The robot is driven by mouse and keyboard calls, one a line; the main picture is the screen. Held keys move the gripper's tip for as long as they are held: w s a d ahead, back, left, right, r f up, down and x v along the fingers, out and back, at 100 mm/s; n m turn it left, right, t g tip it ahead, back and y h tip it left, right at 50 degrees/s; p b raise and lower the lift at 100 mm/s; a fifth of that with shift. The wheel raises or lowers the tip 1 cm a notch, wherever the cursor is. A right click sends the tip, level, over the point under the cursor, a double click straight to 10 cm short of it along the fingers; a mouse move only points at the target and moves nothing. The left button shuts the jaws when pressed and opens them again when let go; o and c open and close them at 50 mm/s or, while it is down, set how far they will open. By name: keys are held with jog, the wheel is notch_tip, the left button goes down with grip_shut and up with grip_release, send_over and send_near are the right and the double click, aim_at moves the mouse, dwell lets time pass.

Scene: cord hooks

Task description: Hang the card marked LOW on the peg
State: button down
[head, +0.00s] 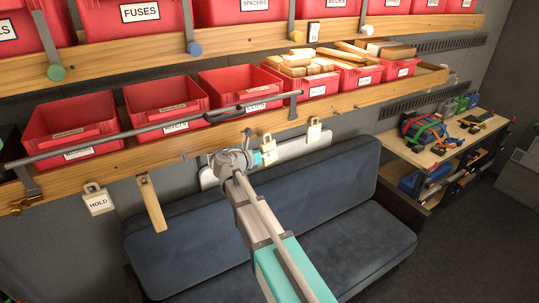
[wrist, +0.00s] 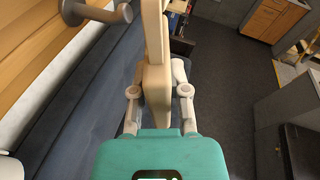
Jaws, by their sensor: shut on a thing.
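My gripper (wrist: 158,75) is shut on a cream card (wrist: 155,88), seen nearly edge-on in the wrist view with its narrow upper part rising between the fingers. In the head view my gripper (head: 261,158) is below the lower shelf board, and the cream card (head: 269,151) shows just right of its teal palm. I cannot read its marking. A grey peg with a round end (wrist: 122,13) is at the upper left of the wrist view, left of the card and apart from it in the picture. I cannot tell their depth gap.
A card marked HOLD (head: 97,202) and a wooden strip (head: 151,204) hang at left. A grey rail (head: 150,131) runs before the red bins (head: 165,105). A dark sofa (head: 270,215) lies below; a bench (head: 440,150) stands right.

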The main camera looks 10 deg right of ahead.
jog(key=shift+w+a, duration=0.3)
jog(key=shift+w, duration=0.6)
jog(key=shift+w+a+f+b, duration=0.25)
jog(key=shift+w+f+b, duration=0.15)
jog(key=shift+w, duration=0.25)
jog(key=c, duration=0.5)
grip_release()
jog(key=shift+c, duration=0.2)
